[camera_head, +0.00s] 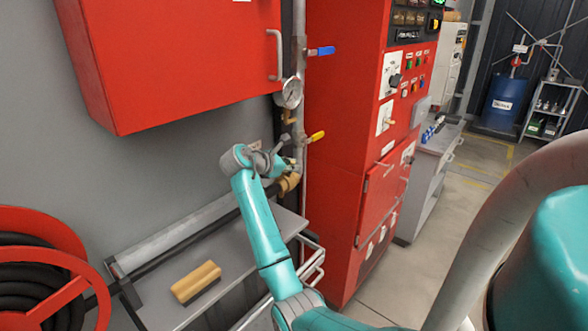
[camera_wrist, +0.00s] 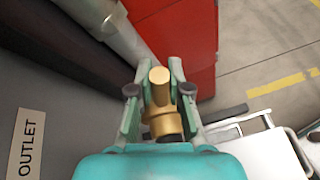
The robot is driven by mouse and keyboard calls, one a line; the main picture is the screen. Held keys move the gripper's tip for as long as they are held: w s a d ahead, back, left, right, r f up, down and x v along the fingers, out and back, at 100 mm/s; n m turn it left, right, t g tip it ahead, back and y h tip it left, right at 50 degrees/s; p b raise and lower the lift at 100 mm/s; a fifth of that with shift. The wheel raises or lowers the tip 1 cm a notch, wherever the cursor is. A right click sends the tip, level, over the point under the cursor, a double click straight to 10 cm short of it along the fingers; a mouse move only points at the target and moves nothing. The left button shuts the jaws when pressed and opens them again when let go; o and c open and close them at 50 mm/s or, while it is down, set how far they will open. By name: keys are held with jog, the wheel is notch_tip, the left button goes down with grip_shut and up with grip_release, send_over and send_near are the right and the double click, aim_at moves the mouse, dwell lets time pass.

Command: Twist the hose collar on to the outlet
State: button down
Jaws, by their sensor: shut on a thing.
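In the wrist view, a brass fitting (camera_wrist: 164,122), which looks like the hose collar, sits between the two fingers of my gripper (camera_wrist: 159,92). It has a narrow round part, a wider band and a dark end. My gripper is shut on it. In the head view, my gripper (camera_head: 278,163) is at the vertical pipe by the wall, and brass (camera_head: 288,183) shows just below it. A label reading OUTLET (camera_wrist: 27,143) is on the grey surface at left in the wrist view. The outlet's mouth and how the collar meets it cannot be made out.
A pressure gauge (camera_head: 291,92), a blue-handled valve (camera_head: 321,51) and a yellow-handled valve (camera_head: 316,137) are on the pipe. A red cabinet (camera_head: 335,190) stands close on the right. A brush (camera_head: 196,282) lies on the grey bench (camera_head: 160,300). A hose reel (camera_head: 60,262) is at left.

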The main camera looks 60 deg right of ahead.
jog(key=shift+w, duration=0.15)
dwell(0.4)
jog(key=c, duration=1.1)
grip_release()
jog(key=v, duration=1.2)
jog(key=shift+w+f, duration=0.1)
jog(key=shift+w, duration=0.05)
